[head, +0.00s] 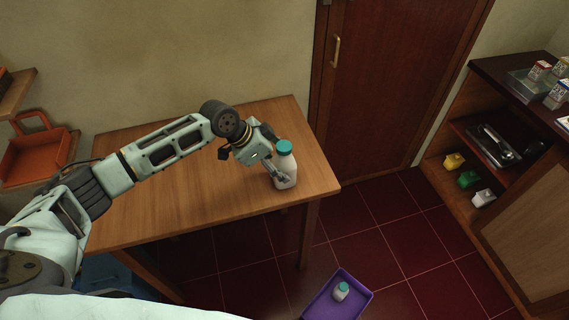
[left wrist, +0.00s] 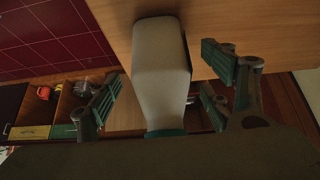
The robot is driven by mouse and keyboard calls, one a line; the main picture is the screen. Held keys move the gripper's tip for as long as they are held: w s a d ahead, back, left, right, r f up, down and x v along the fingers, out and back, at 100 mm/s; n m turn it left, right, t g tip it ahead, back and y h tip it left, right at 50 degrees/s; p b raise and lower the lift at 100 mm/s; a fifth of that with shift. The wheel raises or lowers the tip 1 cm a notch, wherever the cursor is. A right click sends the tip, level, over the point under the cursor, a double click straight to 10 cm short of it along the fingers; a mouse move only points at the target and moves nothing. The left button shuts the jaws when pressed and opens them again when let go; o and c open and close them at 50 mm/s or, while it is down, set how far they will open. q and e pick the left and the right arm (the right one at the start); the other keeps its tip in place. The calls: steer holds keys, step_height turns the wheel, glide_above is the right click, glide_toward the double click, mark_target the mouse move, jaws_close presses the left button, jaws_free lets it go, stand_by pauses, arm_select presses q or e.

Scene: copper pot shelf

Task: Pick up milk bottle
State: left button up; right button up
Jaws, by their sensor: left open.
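The milk bottle (head: 285,166) is white with a teal cap and stands upright near the right end of the wooden table (head: 200,205). In the left wrist view the bottle (left wrist: 162,75) fills the middle, its cap toward the lower edge. My left gripper (head: 278,172) is at the bottle's left side in the head view, partly hidden against it. In the wrist view its green-padded fingers are apart, with the bottle between or just beyond them; I cannot tell whether they touch it. My right gripper is not in view.
A purple tray (head: 359,300) with a small teal-capped bottle (head: 341,291) is on the lower right. A shelf unit (head: 470,135) with cartons stands at right. An orange basket (head: 33,158) is at left. A closed door (head: 385,80) is behind. The table's left part is clear.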

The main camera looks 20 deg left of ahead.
mark_target(284, 167)
arm_select(q)
steer(key=shift+p+x, duration=0.35)
steer(key=shift+x, duration=1.45)
steer(key=shift+c, duration=0.5)
steer(key=c, duration=1.5)
steer(key=shift+w, duration=0.1)
steer(key=shift+c, duration=0.7)
steer(key=shift+r, duration=0.1)
